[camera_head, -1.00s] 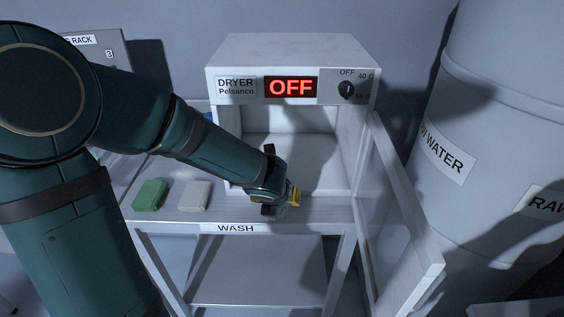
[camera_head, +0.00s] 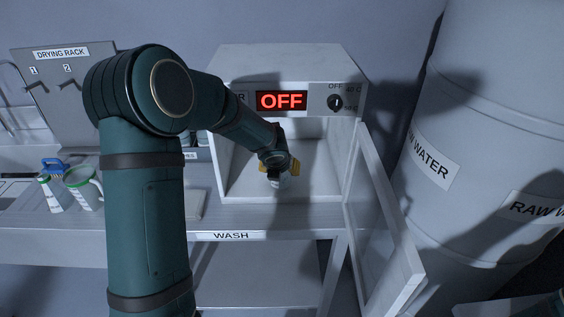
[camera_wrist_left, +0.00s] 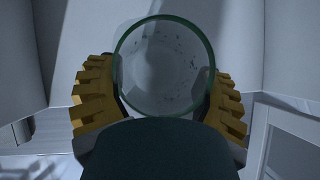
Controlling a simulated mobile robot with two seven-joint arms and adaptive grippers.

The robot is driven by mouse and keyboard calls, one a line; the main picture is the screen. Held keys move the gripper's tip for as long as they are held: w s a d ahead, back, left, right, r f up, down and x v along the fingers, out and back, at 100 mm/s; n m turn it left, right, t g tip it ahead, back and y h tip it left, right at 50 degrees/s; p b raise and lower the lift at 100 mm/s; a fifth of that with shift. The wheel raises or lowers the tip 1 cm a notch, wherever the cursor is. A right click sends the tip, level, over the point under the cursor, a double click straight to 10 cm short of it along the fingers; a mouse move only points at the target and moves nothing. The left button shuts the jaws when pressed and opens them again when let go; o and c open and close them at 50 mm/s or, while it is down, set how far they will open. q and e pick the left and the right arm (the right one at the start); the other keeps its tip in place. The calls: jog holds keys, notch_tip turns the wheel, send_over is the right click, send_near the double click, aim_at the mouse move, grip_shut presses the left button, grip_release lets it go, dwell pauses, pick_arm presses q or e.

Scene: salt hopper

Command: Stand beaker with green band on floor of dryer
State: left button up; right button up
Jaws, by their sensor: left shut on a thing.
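The dryer (camera_head: 287,72) stands on the bench with its door (camera_head: 385,235) swung open to the right. Its display reads OFF. My left gripper (camera_head: 277,168) reaches into the dryer's opening, above its pale floor (camera_head: 240,186). It is shut on the beaker; only a small pale part of the beaker (camera_head: 275,182) shows below the fingers. In the left wrist view the clear beaker (camera_wrist_left: 165,65) has a green rim and sits between the yellow finger pads, with dark specks inside. I cannot tell whether its base touches the dryer floor. My right gripper is not in view.
A drying rack (camera_head: 62,75) with pegs stands at the back left. A green-rimmed vessel (camera_head: 85,187) and a second vessel with a blue brush (camera_head: 53,168) stand on the left bench. A large raw water barrel (camera_head: 490,130) is at the right, beyond the door.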

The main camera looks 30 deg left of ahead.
pick_arm(q)
jog(key=w, duration=0.1)
jog(key=w+a+p, duration=0.1)
jog(key=w, duration=0.1)
jog(key=shift+r, duration=0.1)
jog(key=shift+w+a+f, duration=0.15)
jog(key=shift+w+f, duration=0.1)
jog(key=shift+f, duration=0.3)
jog(key=shift+s+f+b, duration=0.1)
jog(key=shift+f+b, duration=0.25)
jog(key=shift+b, duration=0.1)
jog(key=o, duration=1.2)
jog(key=shift+c, duration=0.2)
